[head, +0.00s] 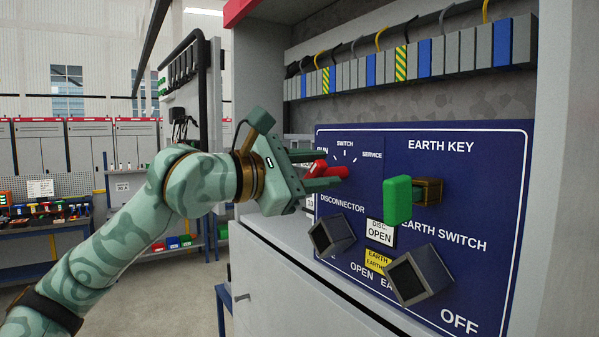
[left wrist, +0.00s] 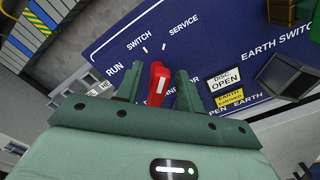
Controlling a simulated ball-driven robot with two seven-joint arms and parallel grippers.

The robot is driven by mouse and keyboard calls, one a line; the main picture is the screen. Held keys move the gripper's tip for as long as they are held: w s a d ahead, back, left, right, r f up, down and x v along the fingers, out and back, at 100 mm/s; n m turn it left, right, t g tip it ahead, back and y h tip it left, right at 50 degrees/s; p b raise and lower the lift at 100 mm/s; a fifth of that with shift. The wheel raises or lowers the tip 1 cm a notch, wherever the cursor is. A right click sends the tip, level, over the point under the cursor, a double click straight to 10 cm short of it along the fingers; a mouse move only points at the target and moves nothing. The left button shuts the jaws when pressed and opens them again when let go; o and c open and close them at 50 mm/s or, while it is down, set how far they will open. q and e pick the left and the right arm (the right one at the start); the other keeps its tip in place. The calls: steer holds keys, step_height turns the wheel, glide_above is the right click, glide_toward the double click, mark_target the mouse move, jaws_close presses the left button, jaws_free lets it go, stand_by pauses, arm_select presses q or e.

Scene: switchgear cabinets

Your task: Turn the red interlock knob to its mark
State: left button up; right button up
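The red interlock knob (head: 337,171) sits on the blue panel below the labels RUN, SWITCH and SERVICE. My left gripper (head: 333,167) is at the knob, its two fingers on either side of it. In the left wrist view the red knob (left wrist: 159,84) stands between the fingers (left wrist: 158,88) with small gaps showing, so the gripper looks open around it. The fingers partly hide the knob in the head view. My right gripper is out of view.
A green-tagged earth key (head: 397,201) sticks out right of the knob. Two dark square handles, the disconnector (head: 331,235) and the earth switch (head: 419,275), project below. A terminal row (head: 420,58) runs above the panel. A workbench (head: 45,226) stands far left.

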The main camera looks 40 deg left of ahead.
arm_select(q)
steer(key=shift+s+a+f+b, duration=0.2)
steer(key=shift+s+b, duration=0.1)
steer(key=shift+s, duration=0.1)
steer(key=b+v, duration=0.8)
steer(key=v, duration=0.7)
steer(key=shift+r+b, duration=0.15)
steer(key=shift+b, duration=0.25)
steer(key=shift+s, duration=0.1)
